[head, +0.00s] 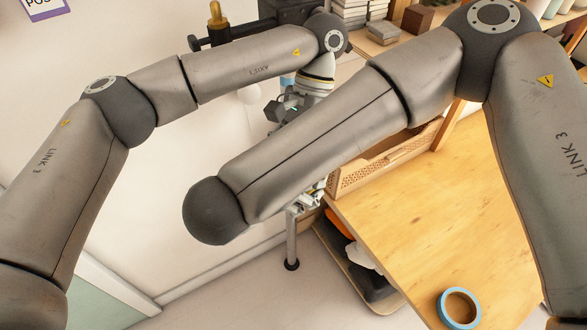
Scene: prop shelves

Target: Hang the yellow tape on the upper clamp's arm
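I cannot make out the yellow tape in the head view. A dark clamp-like fitting (225,40) with a black bar and an orange knob stands at the top, partly behind my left arm; I cannot tell whether it is the upper clamp. My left gripper (277,110) is small and dark, below and to the right of that fitting, under my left wrist. Its fingers are too small and too covered to show whether they are open or what they hold. My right arm crosses the middle of the view, and its gripper is hidden behind it.
A blue tape roll (442,306) lies on the wooden tabletop (440,220) at the lower right. A perforated wooden crate (385,168) stands at the table's back edge. Books (352,12) and boxes sit on a shelf above. A dark tray (350,265) with items is below the table.

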